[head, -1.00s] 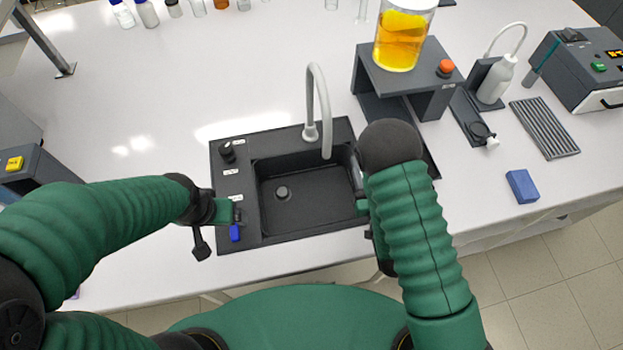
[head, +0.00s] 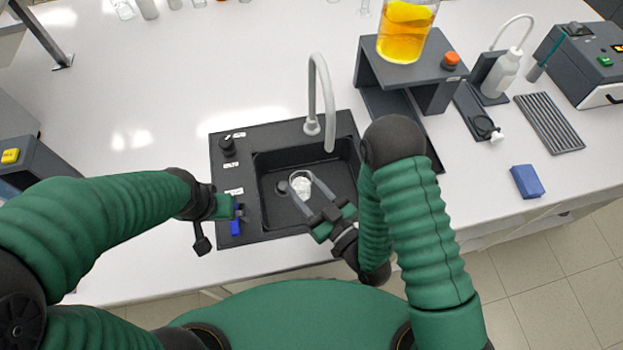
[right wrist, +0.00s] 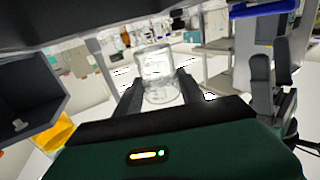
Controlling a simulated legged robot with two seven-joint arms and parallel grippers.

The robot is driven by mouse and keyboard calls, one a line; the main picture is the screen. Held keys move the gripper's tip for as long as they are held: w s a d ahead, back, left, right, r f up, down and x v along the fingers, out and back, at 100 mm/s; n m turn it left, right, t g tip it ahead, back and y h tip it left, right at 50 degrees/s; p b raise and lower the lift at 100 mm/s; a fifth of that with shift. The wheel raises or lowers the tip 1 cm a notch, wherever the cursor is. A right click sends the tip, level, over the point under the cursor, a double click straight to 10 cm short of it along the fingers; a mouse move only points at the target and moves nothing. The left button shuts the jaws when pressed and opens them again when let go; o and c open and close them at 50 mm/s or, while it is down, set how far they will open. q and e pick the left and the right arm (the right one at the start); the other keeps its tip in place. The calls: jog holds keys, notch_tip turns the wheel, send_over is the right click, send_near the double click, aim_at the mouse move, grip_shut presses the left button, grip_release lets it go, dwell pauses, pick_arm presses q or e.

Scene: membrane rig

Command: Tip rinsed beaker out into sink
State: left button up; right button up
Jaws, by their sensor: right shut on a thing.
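My right gripper (head: 305,190) is shut on a clear glass beaker (head: 301,184) and holds it over the black sink (head: 280,220), near the drain. The beaker also shows between the fingers in the right wrist view (right wrist: 157,68). No coloured liquid shows in it. The head view looks at it nearly end-on, so I cannot tell how far it is tilted. My left gripper (head: 236,208) is at the sink's left deck by a blue lever (head: 235,227). I cannot tell whether its fingers are open or shut.
A grey curved tap (head: 326,95) rises behind the basin. A dark stand (head: 405,75) with a beaker of orange liquid (head: 403,35) is at the back right. A blue block (head: 526,181) lies at right.

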jog(key=s+a+n+g+y, duration=0.1)
jog(key=a, duration=0.1)
jog(key=s+a+r+g+y, duration=0.1)
jog(key=s+a, duration=0.1)
jog(key=shift+s+a+r+n, duration=0.15)
jog(key=shift+s+n, duration=0.15)
jog(key=shift+n, duration=0.1)
